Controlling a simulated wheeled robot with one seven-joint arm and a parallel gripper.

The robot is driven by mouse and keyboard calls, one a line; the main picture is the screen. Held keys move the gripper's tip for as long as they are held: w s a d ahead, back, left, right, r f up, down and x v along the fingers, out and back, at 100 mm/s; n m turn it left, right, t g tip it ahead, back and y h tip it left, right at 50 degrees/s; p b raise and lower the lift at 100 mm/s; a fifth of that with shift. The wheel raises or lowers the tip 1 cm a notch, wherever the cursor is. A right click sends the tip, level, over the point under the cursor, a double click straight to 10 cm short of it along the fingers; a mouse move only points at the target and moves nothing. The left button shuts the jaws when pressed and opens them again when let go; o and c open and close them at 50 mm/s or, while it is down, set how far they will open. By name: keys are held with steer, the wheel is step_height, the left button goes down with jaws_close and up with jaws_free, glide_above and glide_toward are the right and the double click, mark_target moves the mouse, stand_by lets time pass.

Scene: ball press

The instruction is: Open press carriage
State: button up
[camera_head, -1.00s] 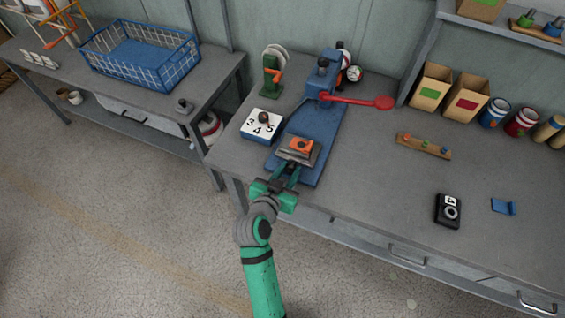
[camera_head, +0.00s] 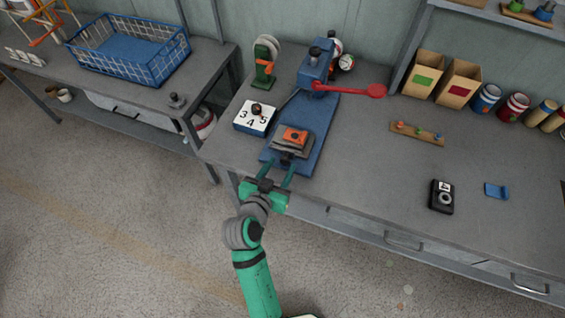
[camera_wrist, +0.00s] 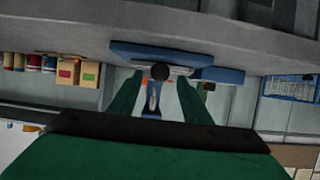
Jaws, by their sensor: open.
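The blue press (camera_head: 314,68) stands on the bench with its red lever (camera_head: 350,90) pointing right. Its carriage (camera_head: 291,145), a grey plate with an orange block (camera_head: 295,136) on top, sits at the front end of the blue base (camera_head: 309,113). A dark round knob (camera_head: 287,159) is on the carriage's front; it also shows in the wrist view (camera_wrist: 160,72). My gripper (camera_head: 277,168) is open, just in front of the carriage. In the wrist view its two green fingers are spread either side below the knob, apart from it.
A white number card box (camera_head: 254,118) and a green stand (camera_head: 265,62) are left of the press. A wooden peg strip (camera_head: 417,133) and a black device (camera_head: 441,197) lie right. Cardboard bins (camera_head: 457,82) and cans stand at the back. The floor in front is free.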

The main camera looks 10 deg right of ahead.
steer(key=v, duration=0.7)
steer(key=shift+s, duration=0.3)
steer(key=shift+a, duration=0.15)
steer(key=s+a+f+n+t+y, duration=0.2)
steer(key=s+a+f+n+y, duration=0.35)
steer(key=s+f, duration=0.4)
steer(key=s+d+r+t+y, duration=0.1)
steer(key=s+r, duration=0.2)
steer(key=s, duration=0.4)
steer(key=s+d+r+t, duration=0.1)
steer(key=s+r, duration=0.3)
steer(key=s, duration=0.4)
steer(key=shift+n+y, duration=0.35)
steer(key=shift+n, duration=0.1)
steer(key=shift+r, duration=0.1)
stand_by(0.7)
